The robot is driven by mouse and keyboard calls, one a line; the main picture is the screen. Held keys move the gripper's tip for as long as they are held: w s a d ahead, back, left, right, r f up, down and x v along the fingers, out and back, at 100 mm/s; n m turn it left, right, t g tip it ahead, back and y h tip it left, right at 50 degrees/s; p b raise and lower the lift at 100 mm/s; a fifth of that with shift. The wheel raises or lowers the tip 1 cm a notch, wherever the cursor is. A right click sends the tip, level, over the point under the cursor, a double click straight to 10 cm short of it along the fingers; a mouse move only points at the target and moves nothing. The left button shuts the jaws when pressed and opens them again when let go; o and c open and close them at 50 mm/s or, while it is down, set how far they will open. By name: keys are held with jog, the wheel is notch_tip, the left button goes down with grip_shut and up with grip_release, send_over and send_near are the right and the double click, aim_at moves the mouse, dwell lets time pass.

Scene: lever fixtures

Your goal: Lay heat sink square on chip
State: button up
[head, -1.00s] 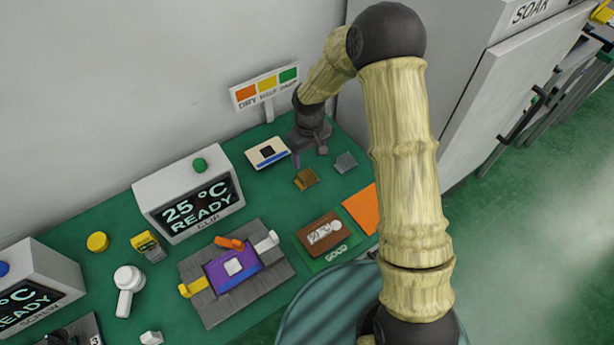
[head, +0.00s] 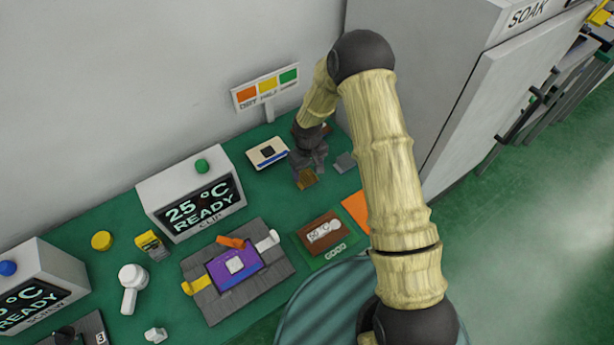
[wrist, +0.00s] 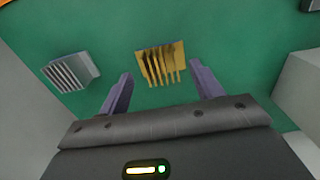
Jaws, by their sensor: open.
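A gold finned heat sink (head: 307,178) lies on the green bench, partly covered by my gripper (head: 309,167) in the head view. In the wrist view the gold heat sink (wrist: 160,63) sits between and just beyond the spread fingers of my gripper (wrist: 160,78), with fins facing up and no finger touching it. A grey finned heat sink (head: 345,162) lies to the right; it shows at the left in the wrist view (wrist: 70,72). A purple board (head: 220,273) with a pale square chip (head: 235,265) sits in a dark fixture (head: 270,281).
The fixture has orange (head: 231,242), white (head: 268,241) and yellow (head: 197,285) levers. A CLIP station (head: 190,195) stands behind it. A brown board (head: 313,244) lies on the GOOD mat (head: 335,257). A white card with a dark square (head: 266,152) lies beside my gripper.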

aim_at(307, 175)
jog(key=shift+w+a+f+p, duration=0.15)
jog(key=shift+f+p, duration=0.25)
jog(key=shift+f, duration=1.3)
jog(key=c, duration=1.2)
notch_tip(307, 175, up, 10)
jog(key=shift+r+b, duration=0.1)
jog(key=shift+b, duration=1.1)
